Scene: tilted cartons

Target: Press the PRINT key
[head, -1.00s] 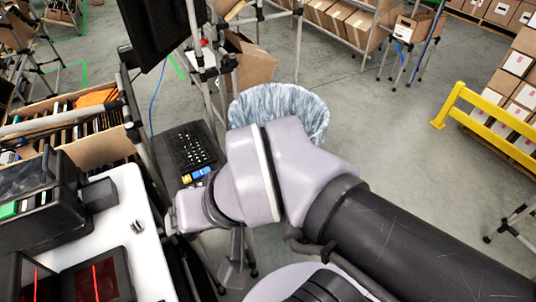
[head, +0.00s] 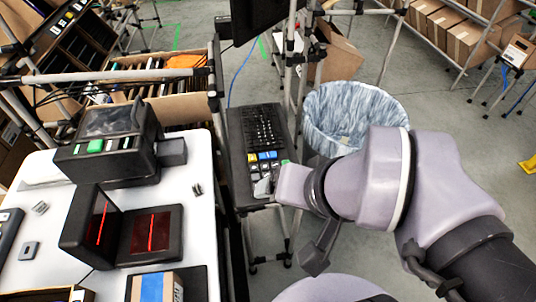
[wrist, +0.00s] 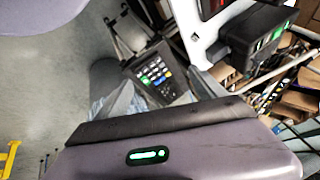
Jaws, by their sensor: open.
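A black key panel (head: 256,128) with rows of dark keys and a few yellow, blue and green keys stands to the right of the white table. It also shows in the wrist view (wrist: 140,68), with green, white, blue and yellow keys. The lettering is too small to tell which key is PRINT. My gripper (wrist: 162,93) is open and empty, its two grey fingers on either side of the panel's lower end in the wrist view. In the head view my wrist is beside the panel's near end and hides part of it. I cannot tell whether a finger touches it.
A dark device with a green key (head: 110,140) and a black scanner with red lines (head: 150,232) stand on the white table (head: 55,225). A lined bin (head: 350,112) is right of the panel. A post (head: 290,65) and dark screen (head: 255,18) rise behind it.

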